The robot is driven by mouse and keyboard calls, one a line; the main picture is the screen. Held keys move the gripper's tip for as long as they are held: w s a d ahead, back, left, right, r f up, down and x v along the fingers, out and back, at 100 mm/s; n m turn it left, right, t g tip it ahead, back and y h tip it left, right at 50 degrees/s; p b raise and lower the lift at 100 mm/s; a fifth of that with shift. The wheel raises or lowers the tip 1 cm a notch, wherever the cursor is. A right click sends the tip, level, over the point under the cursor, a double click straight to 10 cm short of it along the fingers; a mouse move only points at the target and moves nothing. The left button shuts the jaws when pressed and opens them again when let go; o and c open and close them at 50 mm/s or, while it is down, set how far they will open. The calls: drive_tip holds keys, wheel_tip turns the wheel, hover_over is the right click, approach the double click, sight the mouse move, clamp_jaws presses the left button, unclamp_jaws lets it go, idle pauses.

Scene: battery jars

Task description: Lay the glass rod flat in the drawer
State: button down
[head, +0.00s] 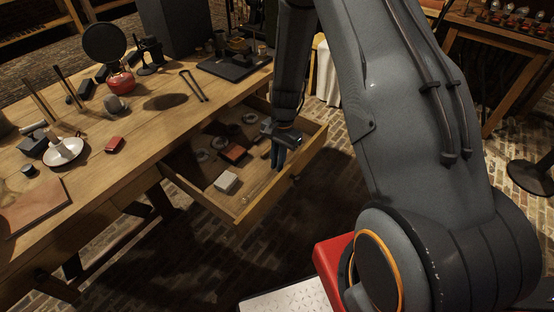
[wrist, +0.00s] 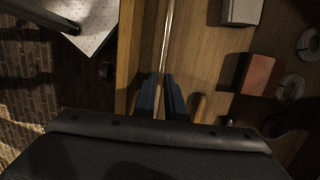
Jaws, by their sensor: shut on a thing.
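The glass rod (wrist: 166,45) is a thin pale bar in the wrist view, running from between my fingertips to the top edge. My gripper (wrist: 162,96) is shut on it with blue fingers; it also shows in the head view (head: 278,156), pointing down inside the open drawer (head: 243,214) near its front wall. The rod lies roughly parallel to the drawer's front wall (wrist: 129,50), just inside it. The rod's other end is hidden by my gripper. I cannot tell whether the rod touches the drawer floor.
The drawer holds a white block (head: 226,182), a reddish block (head: 233,152) and several grey rings (head: 250,118). A small wooden piece (wrist: 198,105) lies right of my fingers. The workbench (head: 140,140) above carries tools and a white dish (head: 64,151). Bare drawer floor lies beside the rod.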

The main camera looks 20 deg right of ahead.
drive_tip(key=shift+f, duration=0.1)
drive_tip(key=c, duration=1.7)
unclamp_jaws()
drive_tip(key=shift+w+d+r+b, duration=0.1)
drive_tip(key=shift+d+r+b, duration=0.1)
drive_tip(key=shift+r, duration=1.1)
drive_tip(key=shift+w+d+r+b, duration=0.1)
drive_tip(key=shift+r+b, duration=0.1)
drive_tip(key=shift+r, duration=1.15)
drive_tip(key=shift+w+d+r+b, duration=0.1)
drive_tip(key=shift+d+r+b, duration=0.1)
drive_tip(key=shift+r, duration=1.1)
drive_tip(key=s+r+n, duration=0.3)
drive_tip(key=s+r, duration=0.2)
drive_tip(key=s, duration=0.1)
drive_tip(key=s+a+r+n+t+h, duration=0.1)
drive_tip(key=s+r+n, duration=0.3)
drive_tip(key=s+r, duration=0.1)
drive_tip(key=s+r+n, duration=0.3)
drive_tip(key=s+r, duration=0.2)
drive_tip(key=s, duration=0.2)
drive_tip(key=shift+a+r+n+t, duration=0.2)
drive_tip(key=shift+r+n+t, duration=0.1)
drive_tip(key=shift+n, duration=0.1)
